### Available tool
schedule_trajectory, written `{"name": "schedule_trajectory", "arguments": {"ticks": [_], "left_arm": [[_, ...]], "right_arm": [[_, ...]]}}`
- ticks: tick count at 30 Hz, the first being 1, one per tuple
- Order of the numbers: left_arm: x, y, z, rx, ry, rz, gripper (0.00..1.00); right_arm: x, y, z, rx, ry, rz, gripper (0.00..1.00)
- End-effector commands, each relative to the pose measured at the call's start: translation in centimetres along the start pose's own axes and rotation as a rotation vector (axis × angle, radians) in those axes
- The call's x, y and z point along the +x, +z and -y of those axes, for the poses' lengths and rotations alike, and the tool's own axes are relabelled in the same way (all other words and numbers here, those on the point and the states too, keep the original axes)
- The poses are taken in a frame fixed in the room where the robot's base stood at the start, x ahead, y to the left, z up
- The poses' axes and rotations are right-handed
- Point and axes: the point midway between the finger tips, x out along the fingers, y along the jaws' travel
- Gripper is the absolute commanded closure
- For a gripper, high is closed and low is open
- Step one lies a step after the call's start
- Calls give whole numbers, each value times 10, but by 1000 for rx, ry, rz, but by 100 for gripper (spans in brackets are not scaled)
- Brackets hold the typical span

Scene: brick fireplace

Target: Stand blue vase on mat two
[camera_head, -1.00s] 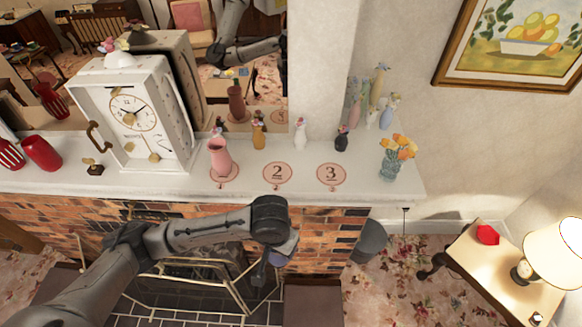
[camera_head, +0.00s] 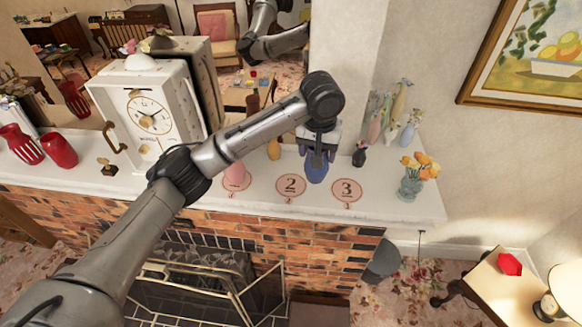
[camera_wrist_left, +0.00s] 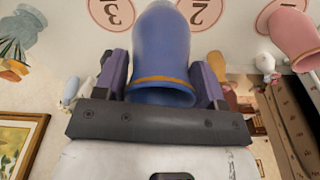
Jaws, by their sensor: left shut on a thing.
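My left gripper (camera_head: 319,150) is shut on the blue vase (camera_head: 316,172), which also shows in the wrist view (camera_wrist_left: 163,45), its orange-banded mouth toward the camera. The vase looks roughly upright, over the white mantel. In the head view it appears between mat two and mat three, slightly behind them; its gap to the mantel is unclear. Mat two (camera_head: 290,187), a round pink mat marked 2, is bare; it is partly visible in the wrist view (camera_wrist_left: 200,8). My right gripper is out of view.
A pink vase (camera_head: 237,178) stands on mat one, left of mat two. Mat three (camera_head: 347,190) is bare. A small dark vase (camera_head: 360,155), a flower vase (camera_head: 412,185) and several slim vases stand to the right. A white clock (camera_head: 147,115) stands left.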

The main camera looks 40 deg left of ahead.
Motion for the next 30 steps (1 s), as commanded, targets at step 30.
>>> {"name": "schedule_trajectory", "arguments": {"ticks": [30], "left_arm": [[90, -18, 77, 1, 0, -1, 65]], "right_arm": [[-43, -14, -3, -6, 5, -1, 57]]}}
